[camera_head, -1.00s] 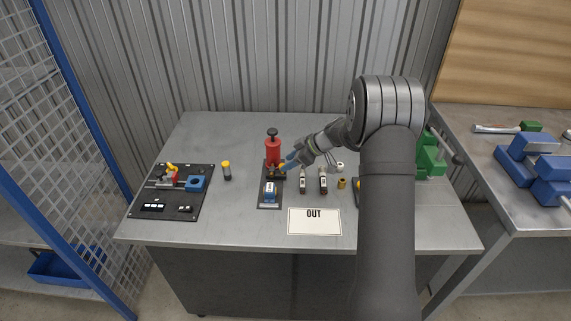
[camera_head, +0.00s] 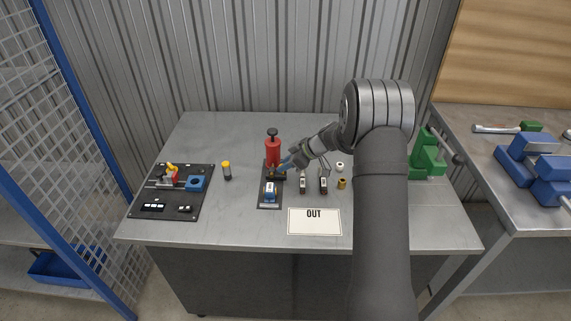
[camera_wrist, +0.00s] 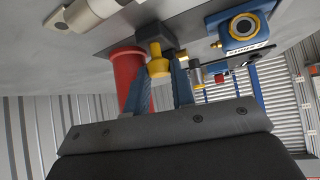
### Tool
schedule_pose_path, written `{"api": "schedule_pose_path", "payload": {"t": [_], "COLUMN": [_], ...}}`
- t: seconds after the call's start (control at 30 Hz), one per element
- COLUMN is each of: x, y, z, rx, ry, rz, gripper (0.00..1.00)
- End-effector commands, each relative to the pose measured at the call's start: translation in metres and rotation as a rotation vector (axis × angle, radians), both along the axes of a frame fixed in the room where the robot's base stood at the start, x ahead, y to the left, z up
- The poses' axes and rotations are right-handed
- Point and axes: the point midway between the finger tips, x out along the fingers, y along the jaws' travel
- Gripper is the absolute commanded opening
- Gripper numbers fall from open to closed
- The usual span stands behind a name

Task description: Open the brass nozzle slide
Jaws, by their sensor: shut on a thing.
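The brass nozzle slide (camera_wrist: 158,62) is a yellow, stubby piece with a flange, on a dark block beside the red cylinder (camera_wrist: 127,75). The red cylinder (camera_head: 272,152) stands upright with a black knob on a dark base plate (camera_head: 262,203). My gripper (camera_wrist: 166,75) has its two blue fingers on either side of the brass piece and is shut on it. In the head view my gripper (camera_head: 286,167) reaches in from the right, just in front of the cylinder. The fingers partly hide the brass piece there.
A blue block (camera_head: 270,190) sits on the same plate, in front. Small bottles (camera_head: 303,182) and a brass fitting (camera_head: 342,184) stand to the right. A white OUT card (camera_head: 314,222) lies in front. A black fixture board (camera_head: 170,205) and a yellow-capped cylinder (camera_head: 227,172) are left.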

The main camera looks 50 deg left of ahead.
Motion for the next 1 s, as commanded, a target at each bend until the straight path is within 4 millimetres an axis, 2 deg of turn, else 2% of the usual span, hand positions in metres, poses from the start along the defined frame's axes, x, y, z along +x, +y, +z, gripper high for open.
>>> {"api": "schedule_pose_path", "payload": {"t": [0.2, 0.23, 0.33, 0.7, 0.87, 1.0], "x": [-0.001, -0.001, -0.001, 0.002, 0.011, 0.023], "y": [-0.001, -0.001, -0.001, -0.004, -0.019, -0.04], "z": [0.0, 0.0, 0.0, 0.004, 0.022, 0.046], "rx": [0.0, 0.0, 0.0, 0.0, 0.0, 0.001], "ry": [0.001, 0.001, 0.001, 0.0, -0.001, -0.002], "rz": [0.001, 0.001, 0.001, 0.0, -0.002, -0.003], "gripper": [0.0, 0.26, 0.45, 0.45, 0.45, 0.45]}}
